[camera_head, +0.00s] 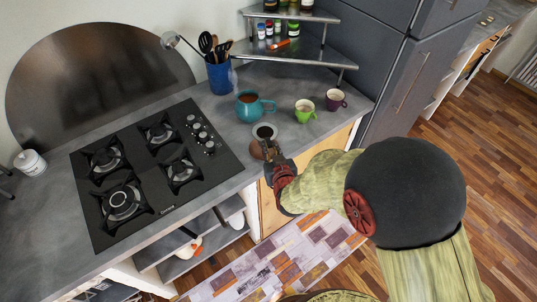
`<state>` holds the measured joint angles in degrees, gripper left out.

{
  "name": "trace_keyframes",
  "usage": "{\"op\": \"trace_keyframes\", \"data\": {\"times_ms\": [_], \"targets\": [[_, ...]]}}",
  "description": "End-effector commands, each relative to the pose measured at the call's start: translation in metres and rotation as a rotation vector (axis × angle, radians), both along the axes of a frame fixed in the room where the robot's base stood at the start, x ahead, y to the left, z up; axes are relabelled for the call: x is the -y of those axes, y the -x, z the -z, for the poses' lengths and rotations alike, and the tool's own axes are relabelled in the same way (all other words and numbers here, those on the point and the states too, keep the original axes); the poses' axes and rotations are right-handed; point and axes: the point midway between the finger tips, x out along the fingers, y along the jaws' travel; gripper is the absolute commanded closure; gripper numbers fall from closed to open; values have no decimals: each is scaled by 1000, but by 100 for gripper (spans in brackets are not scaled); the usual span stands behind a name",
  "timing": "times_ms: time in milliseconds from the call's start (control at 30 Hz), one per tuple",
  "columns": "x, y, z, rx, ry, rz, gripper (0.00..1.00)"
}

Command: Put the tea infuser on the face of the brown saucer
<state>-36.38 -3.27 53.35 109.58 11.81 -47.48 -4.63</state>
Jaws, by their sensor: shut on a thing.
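My gripper (269,150) is at the counter's front edge, right of the cooktop. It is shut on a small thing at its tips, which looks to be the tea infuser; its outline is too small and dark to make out. The brown saucer (256,149) is at the gripper's tips, partly hidden by them. I cannot tell whether the held thing touches the saucer. Just behind is a dark round cup or bowl (265,131) on a pale grey dish.
A teal mug (251,104), a green cup (304,111) and a purple cup (335,99) stand behind and to the right. A blue utensil pot (219,77) stands farther back. The black cooktop (155,170) fills the left. A corner shelf (295,50) overhangs the back.

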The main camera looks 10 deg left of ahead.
Motion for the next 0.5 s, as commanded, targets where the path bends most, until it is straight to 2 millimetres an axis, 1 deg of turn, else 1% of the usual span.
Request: {"op": "trace_keyframes", "data": {"times_ms": [33,100,367,500], "targets": [[-2,-4,8,-2,1,1,100],[-5,-9,14,-1,0,0,100],[-10,-18,25,0,0,0,100],[-11,-17,46,-2,2,0,100]]}}
